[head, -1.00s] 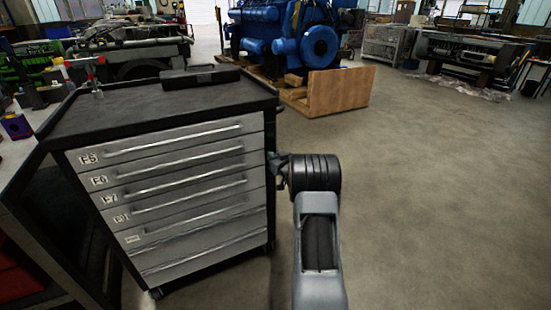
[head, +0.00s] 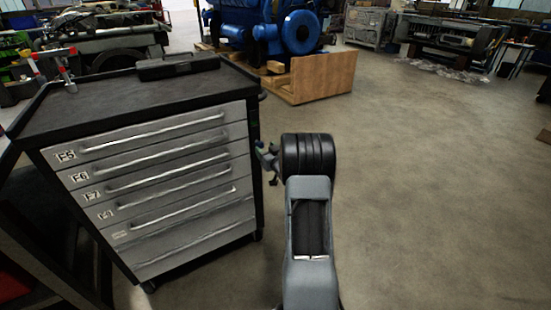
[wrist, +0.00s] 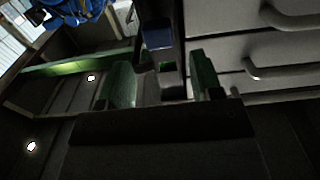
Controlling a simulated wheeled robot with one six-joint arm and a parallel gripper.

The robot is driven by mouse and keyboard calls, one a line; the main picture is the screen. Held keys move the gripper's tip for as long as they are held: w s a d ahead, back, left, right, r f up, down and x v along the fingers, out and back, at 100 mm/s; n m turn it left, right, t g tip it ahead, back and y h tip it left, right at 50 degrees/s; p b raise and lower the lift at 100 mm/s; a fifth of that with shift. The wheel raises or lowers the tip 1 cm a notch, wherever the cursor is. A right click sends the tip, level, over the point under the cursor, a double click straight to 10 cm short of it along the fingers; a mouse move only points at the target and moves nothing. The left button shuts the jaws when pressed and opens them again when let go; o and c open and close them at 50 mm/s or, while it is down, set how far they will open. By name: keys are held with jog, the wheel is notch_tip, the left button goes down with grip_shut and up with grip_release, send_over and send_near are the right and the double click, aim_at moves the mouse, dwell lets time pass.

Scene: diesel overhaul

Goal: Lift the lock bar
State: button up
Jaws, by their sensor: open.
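The grey drawer cabinet (head: 170,165) stands left of centre in the head view, with its drawers shut. A dark upright strip (head: 254,165) runs down its right front edge; this may be the lock bar, but I cannot tell for sure. My gripper (head: 266,157) is beside that edge at upper drawer height, small and partly hidden by my wrist. In the wrist view my gripper (wrist: 162,82) is open, its green fingers apart. A dark upright with a bluish block (wrist: 157,36) shows between and beyond the fingers; contact cannot be told.
Drawer handles (wrist: 275,68) are close on the right in the wrist view. A blue engine (head: 265,25) and a wooden crate (head: 315,77) stand behind the cabinet. A black case (head: 178,66) lies on the cabinet top. The floor (head: 430,190) on the right is clear.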

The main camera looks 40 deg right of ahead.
jog(key=s+a, duration=0.1)
jog(key=s, duration=0.7)
dwell(0.5)
